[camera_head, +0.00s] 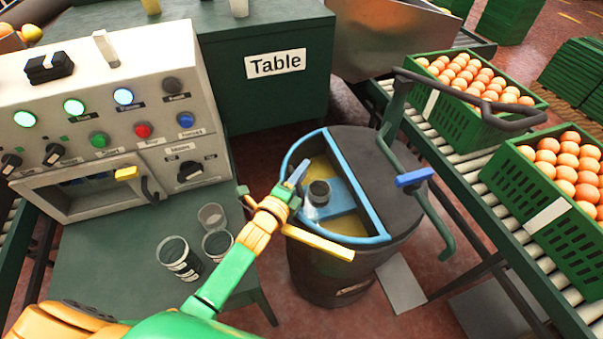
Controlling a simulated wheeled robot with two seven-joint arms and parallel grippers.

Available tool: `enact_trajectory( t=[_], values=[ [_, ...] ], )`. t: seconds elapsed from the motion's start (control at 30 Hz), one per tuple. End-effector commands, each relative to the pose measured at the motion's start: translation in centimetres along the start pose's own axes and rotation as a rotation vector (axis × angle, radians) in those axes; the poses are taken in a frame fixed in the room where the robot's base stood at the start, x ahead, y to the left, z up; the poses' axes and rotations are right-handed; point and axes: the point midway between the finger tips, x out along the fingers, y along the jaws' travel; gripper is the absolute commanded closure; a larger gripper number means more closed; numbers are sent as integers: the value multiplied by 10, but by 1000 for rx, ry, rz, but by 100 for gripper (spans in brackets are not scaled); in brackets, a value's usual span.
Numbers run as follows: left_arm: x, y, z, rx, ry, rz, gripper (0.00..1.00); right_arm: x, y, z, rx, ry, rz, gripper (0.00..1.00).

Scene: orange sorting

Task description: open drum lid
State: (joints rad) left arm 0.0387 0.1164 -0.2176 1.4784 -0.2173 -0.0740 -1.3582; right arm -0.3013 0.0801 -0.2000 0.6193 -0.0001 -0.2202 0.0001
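The dark drum (385,150) stands at the centre, with a blue rim around a half-round opening on its left side. Yellowish contents and a blue shelf (345,197) show inside; the right half of the top is covered by a dark surface. A small dark-rimmed cup (319,190) is at the shelf. My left gripper (318,212) is at the opening's near-left edge, fingers spread apart, one angled up and one reaching right over the rim. The cup appears between the fingers; I cannot tell whether they touch it. My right gripper is not in view.
Several glasses (178,258) stand on the small table left. A control panel box (115,110) is behind them. Green crates of oranges (545,220) sit on the roller conveyor at right.

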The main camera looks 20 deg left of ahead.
Motion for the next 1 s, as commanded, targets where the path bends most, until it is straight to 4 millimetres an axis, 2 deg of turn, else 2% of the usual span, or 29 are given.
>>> enact_trajectory(
  t=[0.27, 0.3, 0.4, 1.0],
  values=[
    [3, 0, 0, -1, 0, 0, 68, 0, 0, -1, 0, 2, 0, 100],
    [2, 0, 0, -1, 0, 0, 73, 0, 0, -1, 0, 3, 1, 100],
    [2, 0, 0, -1, 0, 0, 100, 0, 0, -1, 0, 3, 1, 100],
    [2, 0, 0, -1, 0, 0, 100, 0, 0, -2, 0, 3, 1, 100]
  ],
)
